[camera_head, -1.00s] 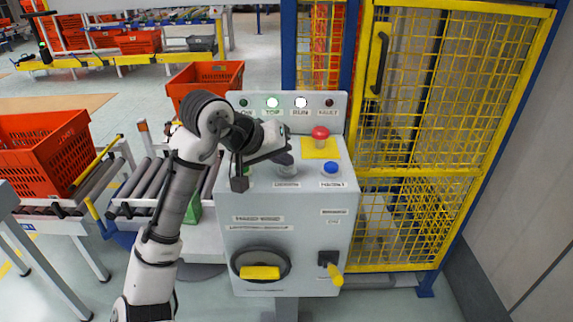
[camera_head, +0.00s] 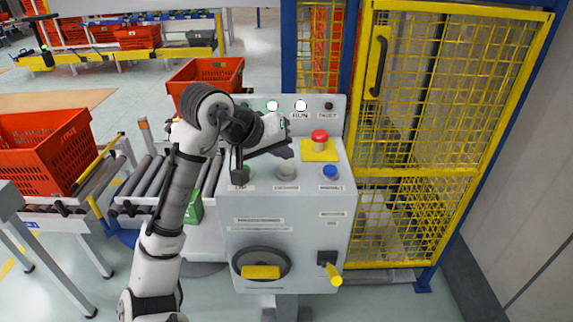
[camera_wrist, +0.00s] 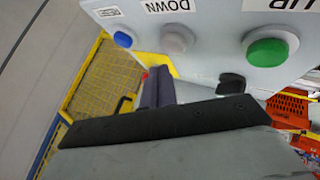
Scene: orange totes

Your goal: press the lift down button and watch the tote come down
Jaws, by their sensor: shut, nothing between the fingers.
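The grey control panel (camera_head: 300,215) stands in front of me. Its pale down button (camera_head: 286,172) sits between a green button (camera_head: 242,173) and a blue button (camera_head: 331,170). In the wrist view the pale button (camera_wrist: 177,39) lies by the DOWN label, and the green button (camera_wrist: 268,52) by the UP label. My gripper (camera_head: 284,150) is shut and empty, just above and behind the pale button in the head view, apart from it. An orange tote (camera_head: 205,75) shows behind the panel and another (camera_head: 45,145) at left; which one belongs to the lift I cannot tell.
A red mushroom button (camera_head: 319,137) on a yellow plate stands right of my gripper. A yellow mesh fence (camera_head: 415,175) closes off the right side. Roller conveyors (camera_head: 140,185) lie to the left. Two panel lamps (camera_head: 272,105) glow white.

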